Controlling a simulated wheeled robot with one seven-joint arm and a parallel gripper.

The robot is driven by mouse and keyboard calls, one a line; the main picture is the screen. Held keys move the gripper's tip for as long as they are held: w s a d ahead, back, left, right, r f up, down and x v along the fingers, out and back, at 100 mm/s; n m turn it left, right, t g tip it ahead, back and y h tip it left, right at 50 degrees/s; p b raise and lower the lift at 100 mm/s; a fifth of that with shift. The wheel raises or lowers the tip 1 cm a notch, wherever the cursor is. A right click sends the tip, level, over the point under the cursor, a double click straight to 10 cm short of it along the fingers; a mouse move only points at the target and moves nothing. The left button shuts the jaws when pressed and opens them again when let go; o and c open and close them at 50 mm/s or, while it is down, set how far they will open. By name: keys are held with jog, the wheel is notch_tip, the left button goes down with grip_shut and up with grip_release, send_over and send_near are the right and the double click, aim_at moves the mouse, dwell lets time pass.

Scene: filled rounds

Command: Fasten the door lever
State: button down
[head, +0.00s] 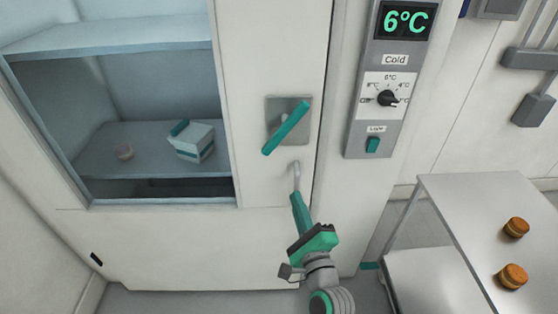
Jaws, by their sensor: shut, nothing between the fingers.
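The door lever (287,127) is a teal bar on a square grey metal plate (275,104). It sits tilted, its upper end to the right and its lower end to the left. The plate is on the white door (265,50), near its right edge, where a dark seam runs beside the frame. I cannot tell whether the door sits fully closed. My gripper (295,168) is shut and empty. It points up, just below the lever in the picture, with a small visible gap between them.
Right of the seam is a control panel (378,130) reading 6°C. A metal table (455,195) with two round brown items stands at right.

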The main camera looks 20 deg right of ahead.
jog(key=shift+w+d+r+m, duration=0.15)
jog(key=shift+d+r, duration=0.15)
jog(key=shift+r, duration=0.25)
jog(key=shift+w+d+r+m, duration=0.15)
jog(key=shift+d+r, duration=0.1)
jog(key=shift+r, duration=0.25)
jog(key=shift+w, duration=0.1)
jog(key=w+a+r, duration=0.2)
jog(key=w+r, duration=0.1)
jog(key=w, duration=0.7)
jog(key=shift+w+a+r, duration=0.2)
jog(key=shift+w+r, duration=0.05)
jog(key=shift+r, duration=0.05)
jog(key=shift+d, duration=0.1)
